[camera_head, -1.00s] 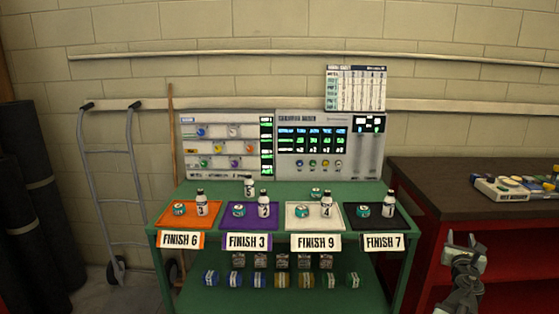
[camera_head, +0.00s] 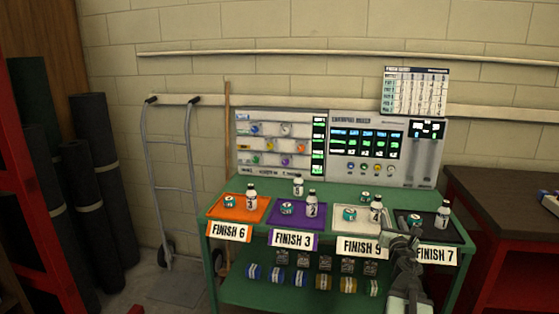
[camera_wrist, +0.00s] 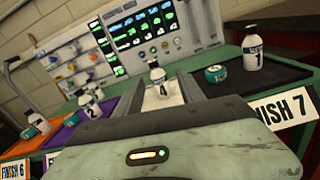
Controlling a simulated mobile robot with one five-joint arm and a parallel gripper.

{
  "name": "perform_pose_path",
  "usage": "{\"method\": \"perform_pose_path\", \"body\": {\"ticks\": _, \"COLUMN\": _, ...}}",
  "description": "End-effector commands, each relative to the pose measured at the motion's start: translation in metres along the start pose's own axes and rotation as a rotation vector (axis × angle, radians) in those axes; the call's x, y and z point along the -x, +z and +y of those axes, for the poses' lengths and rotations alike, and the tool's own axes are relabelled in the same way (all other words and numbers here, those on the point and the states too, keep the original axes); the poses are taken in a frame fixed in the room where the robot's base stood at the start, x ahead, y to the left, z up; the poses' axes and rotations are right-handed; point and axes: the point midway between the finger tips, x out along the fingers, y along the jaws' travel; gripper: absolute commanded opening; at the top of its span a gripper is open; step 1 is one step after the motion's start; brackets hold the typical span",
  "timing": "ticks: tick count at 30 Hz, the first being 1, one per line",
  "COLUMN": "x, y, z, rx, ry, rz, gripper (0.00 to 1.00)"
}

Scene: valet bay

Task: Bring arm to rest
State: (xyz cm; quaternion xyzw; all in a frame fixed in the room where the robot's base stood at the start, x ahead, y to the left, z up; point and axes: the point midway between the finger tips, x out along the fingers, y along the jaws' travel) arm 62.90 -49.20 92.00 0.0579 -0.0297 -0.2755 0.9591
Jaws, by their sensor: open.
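My gripper (camera_head: 402,240) is open in front of the green table, by the gap between the FINISH 9 and FINISH 7 signs. It hides part of both signs. In the wrist view my gripper (camera_wrist: 160,92) points at the white tray, with bottle 4 (camera_wrist: 159,78) seen between its fingers. I cannot tell how far apart they are; bottle 4 (camera_head: 376,211) stands upright on the white tray (camera_head: 340,225) in the head view. My gripper appears empty.
The orange tray (camera_head: 218,212), purple tray (camera_head: 275,237) and black tray (camera_head: 460,236) each hold a bottle and a tin. Bottle 5 (camera_head: 298,186) stands behind them. A hand truck (camera_head: 170,180) and dark rolls (camera_head: 95,170) stand left; a red cabinet (camera_head: 495,265) stands right.

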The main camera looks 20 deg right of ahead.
Motion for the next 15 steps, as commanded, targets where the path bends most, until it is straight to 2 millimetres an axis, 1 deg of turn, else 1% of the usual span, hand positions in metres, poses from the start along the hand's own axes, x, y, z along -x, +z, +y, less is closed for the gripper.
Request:
{"method": "perform_pose_path", "body": {"ticks": 1, "x": -0.006, "y": -0.006, "z": 0.049, "rx": -0.064, "ry": 0.038, "rz": 0.003, "gripper": 0.46}}
{"method": "perform_pose_path", "body": {"ticks": 2, "x": -0.009, "y": -0.009, "z": 0.076, "rx": -0.119, "ry": 0.05, "rz": 0.007, "gripper": 0.46}}
{"method": "perform_pose_path", "body": {"ticks": 3, "x": -0.01, "y": -0.015, "z": 0.111, "rx": -0.205, "ry": 0.06, "rz": 0.017, "gripper": 0.46}}
{"method": "perform_pose_path", "body": {"ticks": 5, "x": -0.009, "y": -0.028, "z": 0.163, "rx": -0.364, "ry": 0.057, "rz": 0.048, "gripper": 0.46}}
{"method": "perform_pose_path", "body": {"ticks": 6, "x": -0.004, "y": -0.04, "z": 0.196, "rx": -0.481, "ry": 0.042, "rz": 0.083, "gripper": 0.46}}
{"method": "perform_pose_path", "body": {"ticks": 8, "x": 0.007, "y": -0.063, "z": 0.241, "rx": -0.679, "ry": -0.005, "rz": 0.152, "gripper": 0.46}}
{"method": "perform_pose_path", "body": {"ticks": 9, "x": 0.018, "y": -0.082, "z": 0.269, "rx": -0.817, "ry": -0.055, "rz": 0.21, "gripper": 0.46}}
{"method": "perform_pose_path", "body": {"ticks": 11, "x": 0.04, "y": -0.115, "z": 0.304, "rx": -1.016, "ry": -0.157, "rz": 0.305, "gripper": 0.46}}
{"method": "perform_pose_path", "body": {"ticks": 12, "x": 0.058, "y": -0.137, "z": 0.324, "rx": -1.138, "ry": -0.242, "rz": 0.371, "gripper": 0.46}}
{"method": "perform_pose_path", "body": {"ticks": 14, "x": 0.088, "y": -0.171, "z": 0.346, "rx": -1.302, "ry": -0.393, "rz": 0.464, "gripper": 0.46}}
{"method": "perform_pose_path", "body": {"ticks": 15, "x": 0.108, "y": -0.192, "z": 0.357, "rx": -1.393, "ry": -0.503, "rz": 0.519, "gripper": 0.46}}
